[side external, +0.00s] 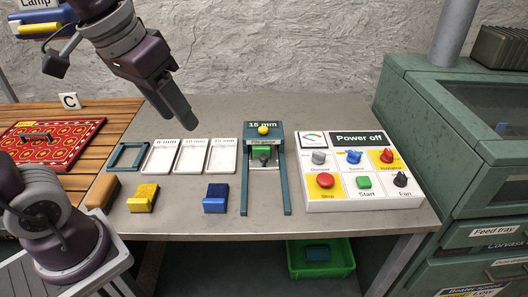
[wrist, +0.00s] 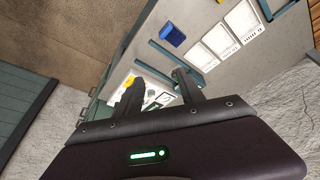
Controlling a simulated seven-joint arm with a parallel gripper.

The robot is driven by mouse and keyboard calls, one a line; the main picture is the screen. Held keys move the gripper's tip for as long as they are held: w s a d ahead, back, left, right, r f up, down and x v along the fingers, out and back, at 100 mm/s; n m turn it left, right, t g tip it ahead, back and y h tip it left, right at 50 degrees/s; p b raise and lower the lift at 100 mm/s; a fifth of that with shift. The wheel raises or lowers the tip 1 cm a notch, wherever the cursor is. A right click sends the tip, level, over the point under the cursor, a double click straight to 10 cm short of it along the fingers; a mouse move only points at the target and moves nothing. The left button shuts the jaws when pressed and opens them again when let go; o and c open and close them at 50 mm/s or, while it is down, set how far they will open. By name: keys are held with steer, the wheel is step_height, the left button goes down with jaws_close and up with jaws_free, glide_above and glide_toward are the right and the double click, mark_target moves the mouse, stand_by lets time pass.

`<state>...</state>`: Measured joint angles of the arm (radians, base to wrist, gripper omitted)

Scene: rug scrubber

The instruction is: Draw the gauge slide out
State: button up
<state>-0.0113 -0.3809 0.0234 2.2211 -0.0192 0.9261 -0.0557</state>
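The pile gauge (side external: 263,140) stands at the middle of the bench in the side external view, under a "15 mm" sign with a yellow knob (side external: 263,130). A green block with a small dark handle (side external: 263,160), seemingly the slide, sits at the back between two teal rails (side external: 286,190). The space between the rails in front of it is bare. My gripper (side external: 181,122) is above and left of the gauge, pointing down, touching nothing. In the wrist view my gripper (wrist: 158,77) has its fingers apart and empty; they partly hide the gauge.
White trays (side external: 190,156), a teal frame (side external: 127,157), a yellow block (side external: 143,197) and a blue block (side external: 215,197) lie left of the gauge. A control panel (side external: 350,204) reading "Power off" stands right. A green machine (side external: 440,150) bounds the bench's right side.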

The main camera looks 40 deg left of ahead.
steer(key=w+a+f+n+g, duration=0.1)
steer(key=w+a+f+g, duration=0.15)
steer(key=w, duration=0.95)
steer(key=n+g, duration=0.2)
glide_toward(264, 157)
steer(key=shift+s+d+f, duration=0.1)
steer(key=shift+s+f, duration=0.05)
steer(key=shift+s, duration=0.1)
steer(key=f, duration=0.8)
steer(key=shift+w+f, duration=0.2)
steer(key=shift+w, duration=0.1)
jaws_close()
steer(key=shift+r, duration=0.1)
